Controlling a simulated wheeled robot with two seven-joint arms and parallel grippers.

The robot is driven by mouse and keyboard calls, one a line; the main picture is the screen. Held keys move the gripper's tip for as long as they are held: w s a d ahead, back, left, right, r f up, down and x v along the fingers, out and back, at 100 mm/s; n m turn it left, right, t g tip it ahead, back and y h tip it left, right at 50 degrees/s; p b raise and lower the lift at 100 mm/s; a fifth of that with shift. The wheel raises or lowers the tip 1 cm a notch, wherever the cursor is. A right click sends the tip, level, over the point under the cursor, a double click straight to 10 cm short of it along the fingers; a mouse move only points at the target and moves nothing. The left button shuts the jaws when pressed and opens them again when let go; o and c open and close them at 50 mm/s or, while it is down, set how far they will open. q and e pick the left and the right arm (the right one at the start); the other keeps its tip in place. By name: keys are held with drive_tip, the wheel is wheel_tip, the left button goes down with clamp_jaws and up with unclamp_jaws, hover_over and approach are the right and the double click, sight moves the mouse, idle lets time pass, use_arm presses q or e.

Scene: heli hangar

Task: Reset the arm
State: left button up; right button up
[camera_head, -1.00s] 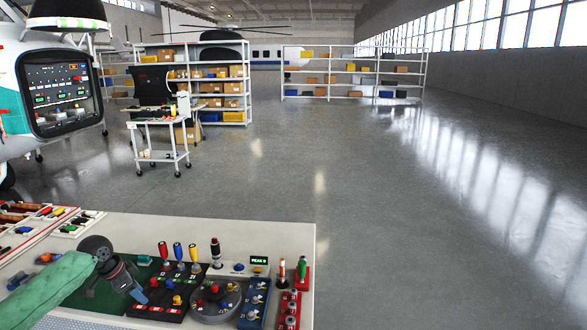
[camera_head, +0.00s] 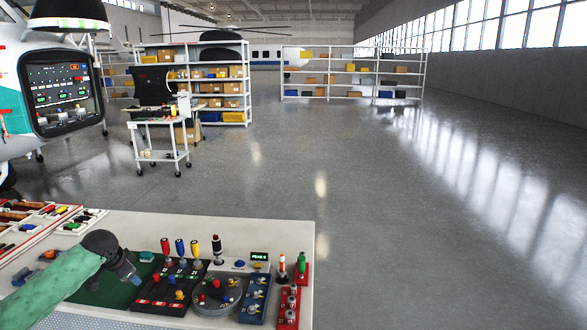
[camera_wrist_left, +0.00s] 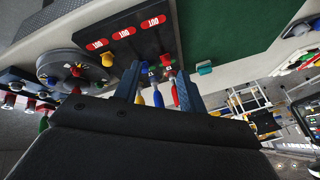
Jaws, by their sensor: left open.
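My left arm in a green sleeve comes in from the lower left of the head view, over the workbench (camera_head: 215,228). Its gripper (camera_head: 134,277) is above the green mat (camera_head: 104,293), left of the black lever panel, and holds nothing. In the left wrist view the two fingers of the gripper (camera_wrist_left: 160,86) are apart. The red, blue and yellow lever handles (camera_wrist_left: 157,98) show between and beyond them. I cannot tell the exact gap from the fingers to the levers. My right gripper is in neither view.
The black panel (camera_head: 150,303) carries red, blue and yellow levers. Right of it are a round grey dial unit (camera_head: 217,306), a blue switch box (camera_head: 255,300) and a red button strip (camera_head: 289,308). Parts trays (camera_head: 30,222) lie left. A white cart (camera_head: 160,155) stands on the open floor.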

use_arm(q)
drive_tip(key=d+f+n+t+y, duration=0.1)
drive_tip(key=d+f, duration=0.1)
drive_tip(key=d, duration=0.3)
drive_tip(key=d+f+t, duration=0.1)
drive_tip(key=d+f, duration=0.2)
drive_tip(key=d, duration=0.1)
drive_tip(key=s+d+f+n, duration=0.1)
drive_tip(key=s+d+f, duration=1.05)
drive_tip(key=f, duration=0.25)
drive_tip(key=s+d+f+n+g, duration=0.1)
drive_tip(key=s+d+f+g, duration=0.1)
drive_tip(key=s+d+f, duration=0.2)
drive_tip(key=s+d+f+n+g+h, duration=0.1)
drive_tip(key=s+d+f, duration=0.3)
drive_tip(key=s+f, duration=0.6)
drive_tip(key=s+d+f+n+g+h, duration=0.1)
drive_tip(key=s+d+f+g, duration=0.2)
drive_tip(key=s, duration=2)
wheel_tip(320, 180, down, 5)
drive_tip(key=shift+d+f, duration=0.1)
drive_tip(key=shift+d, duration=1)
